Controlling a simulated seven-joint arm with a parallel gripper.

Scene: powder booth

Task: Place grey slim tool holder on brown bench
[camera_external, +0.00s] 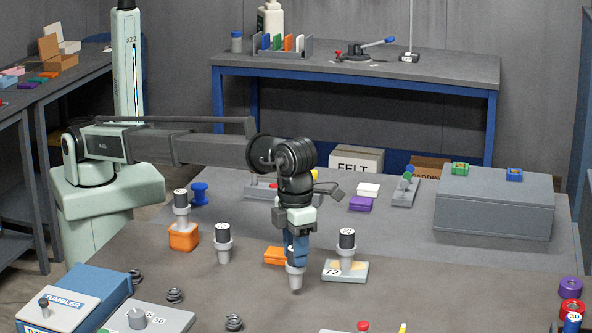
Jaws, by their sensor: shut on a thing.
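My gripper (296,262) points straight down over the middle of the bench and is shut on a grey slim tool holder (295,280). The holder is upright, its tapered lower end just above or touching the bench; I cannot tell which. Its upper part is hidden by the blue fingers. The brown bench (330,300) fills the front of the view. A similar grey holder with a black top (223,250) stands on the bench to the left. Another stands on an orange block (184,238), and another (347,248) on a pale plate marked 12 (345,270).
An orange block (275,256) lies just left of my gripper. Dark coils (234,322) and a grey fixture (150,319) are at front left. A blue tumbler box (75,295) is at far left. A large grey box (495,205) stands at back right. The bench right of centre is clear.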

